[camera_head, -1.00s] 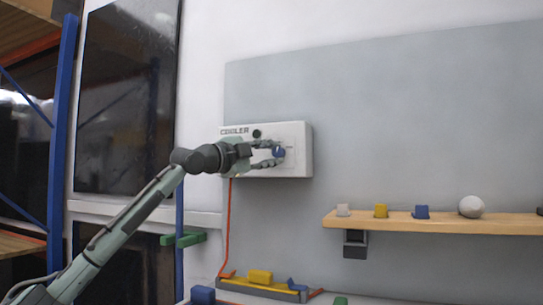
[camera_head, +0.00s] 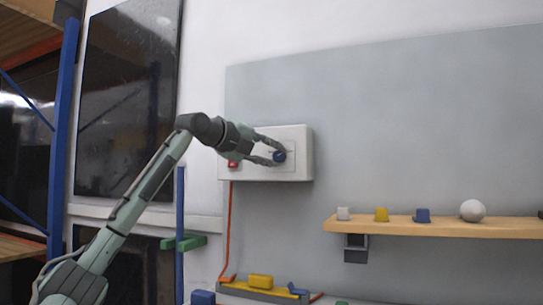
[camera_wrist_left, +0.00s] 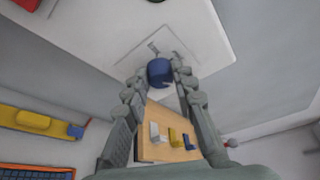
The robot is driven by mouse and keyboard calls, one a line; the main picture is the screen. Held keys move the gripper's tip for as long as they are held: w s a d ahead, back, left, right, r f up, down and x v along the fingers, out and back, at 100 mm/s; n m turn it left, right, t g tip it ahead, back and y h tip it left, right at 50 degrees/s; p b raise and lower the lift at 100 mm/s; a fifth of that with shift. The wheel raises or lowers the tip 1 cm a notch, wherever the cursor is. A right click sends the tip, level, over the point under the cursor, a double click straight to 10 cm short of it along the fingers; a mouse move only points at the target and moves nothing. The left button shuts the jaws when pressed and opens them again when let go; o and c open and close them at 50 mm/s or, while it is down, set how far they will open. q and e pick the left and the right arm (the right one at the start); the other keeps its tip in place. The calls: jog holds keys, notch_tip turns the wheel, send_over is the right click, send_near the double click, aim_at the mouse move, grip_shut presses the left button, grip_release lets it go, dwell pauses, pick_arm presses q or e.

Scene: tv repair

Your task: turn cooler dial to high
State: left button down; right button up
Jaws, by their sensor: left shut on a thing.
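The cooler box (camera_head: 303,140) is a white box on the grey wall panel, and it also shows in the left wrist view (camera_wrist_left: 205,40). Its blue dial (camera_head: 279,156) sits on a square plate on the box front. In the left wrist view the dial (camera_wrist_left: 160,72) lies between the fingertips. My left gripper (camera_head: 277,153) is shut on the dial, a finger on either side; it also shows in the left wrist view (camera_wrist_left: 158,78). My arm hides the box's label. A red part (camera_head: 233,164) shows below the gripper. My right gripper is not in view.
A wooden shelf (camera_head: 440,228) to the right holds small white, yellow and blue blocks and a white ball (camera_head: 473,210). A red cable (camera_head: 229,230) hangs below the box to a tray with a yellow block (camera_head: 261,281). A blue rack post (camera_head: 64,130) stands left.

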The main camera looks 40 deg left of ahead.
pick_arm(q)
jog(key=shift+d+m, duration=0.1)
jog(key=shift+m, duration=0.2)
jog(key=shift+f, duration=0.1)
jog(key=c, duration=1.2)
grip_release()
jog(key=shift+s, duration=0.1)
jog(key=v, duration=1.1)
jog(key=shift+s+r, duration=0.25)
jog(key=shift+s, duration=0.15)
